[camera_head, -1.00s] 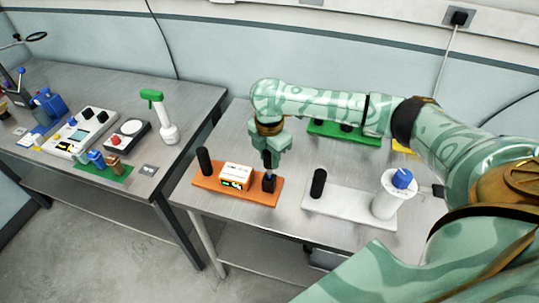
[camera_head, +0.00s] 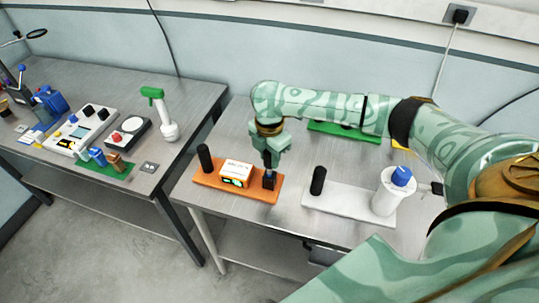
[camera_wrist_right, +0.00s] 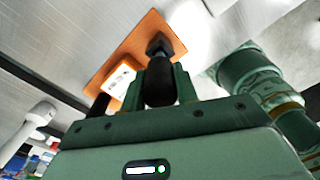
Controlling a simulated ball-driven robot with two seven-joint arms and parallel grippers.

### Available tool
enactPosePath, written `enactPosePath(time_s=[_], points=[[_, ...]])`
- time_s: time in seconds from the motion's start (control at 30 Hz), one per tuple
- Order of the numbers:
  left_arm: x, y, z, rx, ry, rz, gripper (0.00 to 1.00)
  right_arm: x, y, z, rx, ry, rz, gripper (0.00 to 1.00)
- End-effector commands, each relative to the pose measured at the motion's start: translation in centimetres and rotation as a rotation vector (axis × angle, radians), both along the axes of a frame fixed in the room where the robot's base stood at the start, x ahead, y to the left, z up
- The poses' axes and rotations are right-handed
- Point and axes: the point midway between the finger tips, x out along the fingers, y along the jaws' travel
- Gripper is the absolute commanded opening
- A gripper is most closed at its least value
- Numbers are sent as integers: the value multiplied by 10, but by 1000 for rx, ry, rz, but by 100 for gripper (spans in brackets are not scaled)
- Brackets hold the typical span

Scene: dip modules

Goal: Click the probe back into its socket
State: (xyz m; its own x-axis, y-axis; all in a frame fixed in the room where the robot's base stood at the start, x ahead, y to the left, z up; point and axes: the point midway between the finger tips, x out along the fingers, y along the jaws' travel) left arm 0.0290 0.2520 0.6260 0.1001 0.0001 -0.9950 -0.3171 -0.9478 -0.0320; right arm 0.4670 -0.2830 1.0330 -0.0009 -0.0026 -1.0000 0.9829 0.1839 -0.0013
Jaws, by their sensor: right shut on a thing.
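The orange board (camera_head: 212,183) lies on the right-hand metal table, carrying a white box (camera_head: 237,172) with a small green display and a black upright handle (camera_head: 204,157) at its left end. My right gripper (camera_head: 268,162) points down over the board's right end. It is shut on the black probe, whose rounded dark body (camera_wrist_right: 161,90) shows between the fingers in the right wrist view. A dark square socket (camera_wrist_right: 158,44) sits on the board just past the probe. The probe looks in line with the socket, but I cannot tell whether it is fully seated. My left gripper is out of view.
A white board (camera_head: 345,200) with a black handle (camera_head: 318,181) and a white blue-topped canister (camera_head: 388,190) lies to the right. A green board (camera_head: 330,129) is behind my arm. The left table (camera_head: 80,87) holds several devices and a green-topped white bottle (camera_head: 167,120).

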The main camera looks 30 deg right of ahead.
Motion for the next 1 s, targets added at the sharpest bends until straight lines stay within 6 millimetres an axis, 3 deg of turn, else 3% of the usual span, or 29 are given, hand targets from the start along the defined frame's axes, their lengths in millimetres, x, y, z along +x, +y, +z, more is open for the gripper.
enactPosePath(time_s=[1.0], points=[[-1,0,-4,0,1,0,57,0,0,-15,0,0,0,3]])
